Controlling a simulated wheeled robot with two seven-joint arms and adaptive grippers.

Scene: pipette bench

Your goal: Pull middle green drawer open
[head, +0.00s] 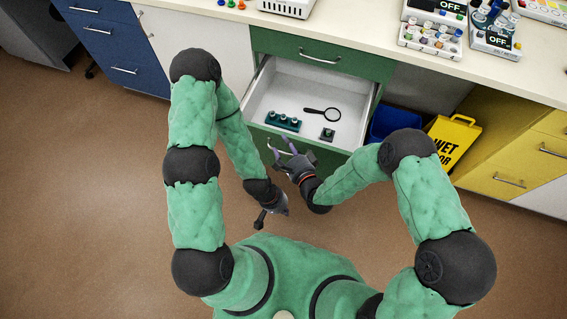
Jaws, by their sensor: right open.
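The middle green drawer (372,108) is pulled out below a shut green top drawer (322,57). Its white inside shows a magnifying glass (322,113), a dark green rack with small knobs (283,121) and a small dark block (327,134). My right gripper (280,145) is open at the drawer's front, by its handle (270,147). The gripper partly hides the handle, so I cannot tell whether they touch. My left gripper (272,218) hangs lower, over the floor, with its fingers apart and empty.
A yellow wet floor sign (453,141) and a blue bin (393,122) stand right of the drawer. Yellow drawers (510,165) are further right, blue drawers (118,48) at left. Equipment stands on the countertop (365,22). The brown floor (90,190) is clear at left.

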